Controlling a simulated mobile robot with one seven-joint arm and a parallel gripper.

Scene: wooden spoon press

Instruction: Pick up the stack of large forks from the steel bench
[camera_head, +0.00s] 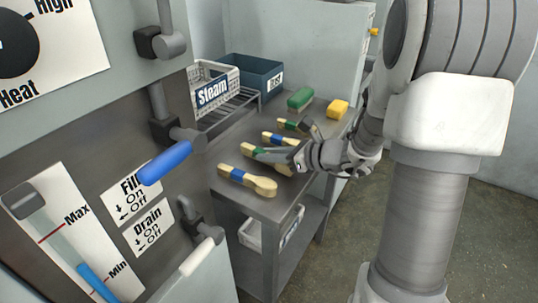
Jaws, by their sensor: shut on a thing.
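The steel bench (262,206) stands in the middle of the head view, with several banded wooden cutlery stacks on its top. My gripper (272,156) is over the bench, shut on a pale wooden stack with a green band (249,150). The stack's handle end shows to the left of the fingers; its head is hidden behind my gripper, so I cannot tell if these are forks. I cannot tell whether it touches the bench. A blue-banded stack with rounded, spoon-like heads (262,186) lies in front. Another blue-banded stack (271,136) and a green-banded one (284,123) lie behind.
A white "Steam" basket (213,94) sits on a wire rack, beside a dark blue bin (262,72). A green brush-like object (300,98) and a yellow block (338,108) lie at the bench's back. A machine panel with a blue-handled lever (165,163) stands close left.

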